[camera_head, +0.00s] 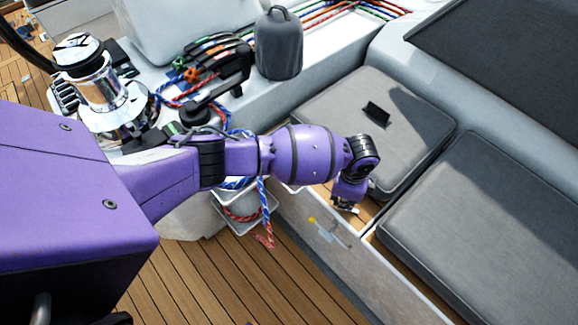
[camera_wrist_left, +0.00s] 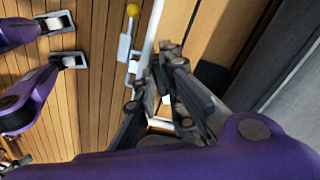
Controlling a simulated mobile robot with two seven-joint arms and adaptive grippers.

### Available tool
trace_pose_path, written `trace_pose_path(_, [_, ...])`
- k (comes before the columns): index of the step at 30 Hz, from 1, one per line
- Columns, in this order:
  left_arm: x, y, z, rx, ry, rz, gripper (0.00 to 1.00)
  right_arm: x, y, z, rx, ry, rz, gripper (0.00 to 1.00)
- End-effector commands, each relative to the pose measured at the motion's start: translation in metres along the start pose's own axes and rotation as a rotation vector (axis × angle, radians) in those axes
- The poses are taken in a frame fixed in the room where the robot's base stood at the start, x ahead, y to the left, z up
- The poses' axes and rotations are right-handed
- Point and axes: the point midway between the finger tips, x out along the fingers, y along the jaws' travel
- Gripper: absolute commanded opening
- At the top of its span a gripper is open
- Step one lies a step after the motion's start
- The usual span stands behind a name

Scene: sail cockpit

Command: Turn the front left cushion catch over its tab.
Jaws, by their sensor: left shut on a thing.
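A catch with a yellow knob (camera_wrist_left: 133,10) and a pale metal lever (camera_wrist_left: 125,48) is on the outer face of the white front panel. The yellow knob also shows in the head view (camera_head: 312,220). My left gripper (camera_head: 346,206) points down at the panel's top edge, beside the grey cushion (camera_head: 350,115). In the wrist view the left gripper (camera_wrist_left: 170,50) has its fingertips close together by the panel edge, to the right of the lever and apart from the knob. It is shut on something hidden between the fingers. No tab can be made out. My right gripper is out of view.
A second grey cushion (camera_head: 495,225) lies to the right. A wooden gap shows between the cushions behind the panel (camera_head: 350,258). A chrome winch (camera_head: 95,80), ropes and a grey bag (camera_head: 279,45) stand behind my arm. The planked floor (camera_head: 210,285) is clear in front.

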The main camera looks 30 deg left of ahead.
Motion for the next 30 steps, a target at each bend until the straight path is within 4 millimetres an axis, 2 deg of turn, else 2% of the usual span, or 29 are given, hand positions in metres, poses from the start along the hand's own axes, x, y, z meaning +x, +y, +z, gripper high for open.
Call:
trace_pose_path(1, [-0.008,-0.003,-0.002,-0.046,0.002,-0.004,0.00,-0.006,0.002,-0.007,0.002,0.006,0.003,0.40])
trace_pose_path(7, [-0.008,-0.003,-0.002,-0.236,0.002,-0.004,0.00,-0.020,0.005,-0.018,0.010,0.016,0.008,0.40])
trace_pose_path(21, [-0.007,-0.003,-0.003,-0.679,0.004,-0.003,0.00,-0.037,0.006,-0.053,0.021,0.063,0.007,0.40])
trace_pose_path(30, [-0.005,-0.003,-0.003,-0.909,0.004,-0.003,0.00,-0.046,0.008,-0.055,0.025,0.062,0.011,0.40])
